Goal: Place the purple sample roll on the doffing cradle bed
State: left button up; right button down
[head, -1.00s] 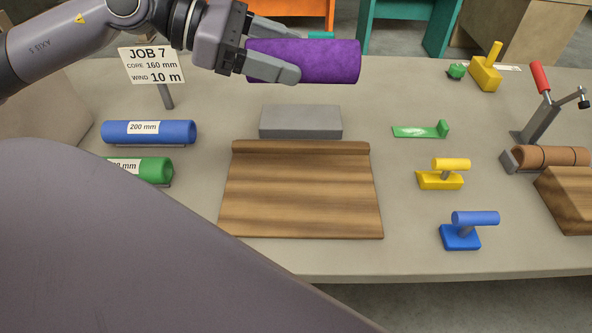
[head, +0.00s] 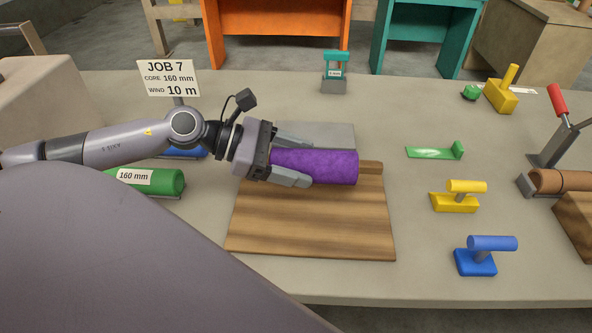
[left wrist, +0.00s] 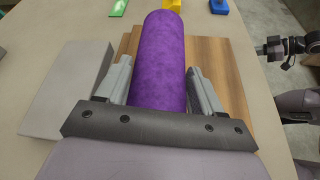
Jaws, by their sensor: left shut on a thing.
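The purple sample roll (head: 325,167) is held by my left gripper (head: 302,161), whose fingers are shut on its left end. It lies sideways over the back part of the wooden cradle bed (head: 310,225), covering much of the bed's raised back lip. I cannot tell whether it touches the wood. In the left wrist view the purple roll (left wrist: 162,60) lies between the two fingers, with the wooden bed (left wrist: 222,75) beneath it. What looks like my right gripper (left wrist: 275,47) shows at the right edge of that view; its fingers are unclear.
A grey block (head: 335,133) lies behind the bed. The green 160 mm core (head: 150,181) and a partly hidden blue core (head: 188,154) are at left. Yellow (head: 455,203) and blue (head: 475,262) handled tools stand to the right, with a green piece (head: 435,153) behind them.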

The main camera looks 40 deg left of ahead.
pick_arm(q)
jog(key=shift+f, duration=1.4)
jog(key=shift+f+b, duration=0.25)
jog(key=shift+b, duration=0.05)
jog(key=o, duration=1.4)
jog(key=shift+r, duration=0.1)
jog(key=shift+r+p, duration=0.2)
jog(key=shift+p, duration=0.1)
